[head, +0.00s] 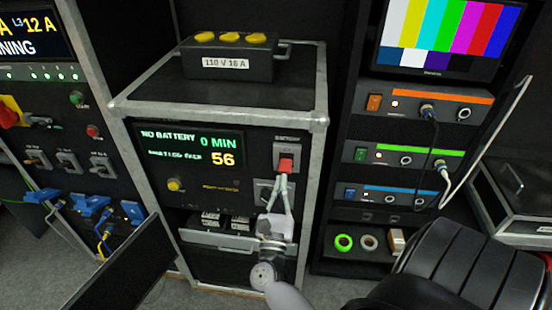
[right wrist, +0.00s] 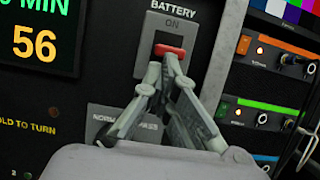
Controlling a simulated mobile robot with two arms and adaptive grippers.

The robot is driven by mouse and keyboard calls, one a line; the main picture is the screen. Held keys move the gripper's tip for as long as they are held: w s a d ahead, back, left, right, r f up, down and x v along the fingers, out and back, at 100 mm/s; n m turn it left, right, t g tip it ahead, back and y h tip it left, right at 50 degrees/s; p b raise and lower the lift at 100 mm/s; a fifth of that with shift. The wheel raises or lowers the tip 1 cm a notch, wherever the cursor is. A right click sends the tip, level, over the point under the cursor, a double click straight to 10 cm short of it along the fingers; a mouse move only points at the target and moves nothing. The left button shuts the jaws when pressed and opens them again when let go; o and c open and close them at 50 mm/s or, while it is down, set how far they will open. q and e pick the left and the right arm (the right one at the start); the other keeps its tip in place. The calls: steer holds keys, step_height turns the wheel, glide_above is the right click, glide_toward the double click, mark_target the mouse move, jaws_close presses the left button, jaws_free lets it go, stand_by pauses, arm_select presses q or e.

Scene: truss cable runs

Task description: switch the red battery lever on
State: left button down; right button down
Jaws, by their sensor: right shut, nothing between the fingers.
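The red battery lever (head: 286,164) sits on a light switch plate (head: 290,149) at the upper right of the dark cabinet front. In the right wrist view the lever (right wrist: 171,49) shows as a red bar below the printed word ON, under the BATTERY label. My right gripper (head: 284,179) is shut and empty, with its fingertips (right wrist: 169,55) just below the lever. They overlap its lower edge in the picture; I cannot tell whether they touch. The cabinet display (head: 190,146) reads NO BATTERY, 0 MIN and 56. My left gripper is not in view.
A second switch plate (right wrist: 119,126) lies below the lever, partly behind my gripper. A yellow knob (head: 174,184) is to the left, with an open drawer (head: 217,239) below. A rack with an orange-striped unit (head: 445,103) and looping cables stands at the right.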

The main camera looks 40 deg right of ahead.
step_height(320, 180, up, 2)
steer(key=shift+s+r+b, duration=0.15)
steer(key=shift+r+b, duration=0.05)
steer(key=shift+b, duration=0.55)
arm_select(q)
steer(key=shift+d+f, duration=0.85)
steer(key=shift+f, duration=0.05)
arm_select(e)
steer(key=shift+r, duration=0.35)
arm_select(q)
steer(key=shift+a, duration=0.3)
arm_select(e)
steer(key=shift+s, duration=0.1)
steer(key=v, duration=1.2)
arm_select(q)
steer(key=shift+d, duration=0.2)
arm_select(e)
steer(key=shift+r, duration=0.15)
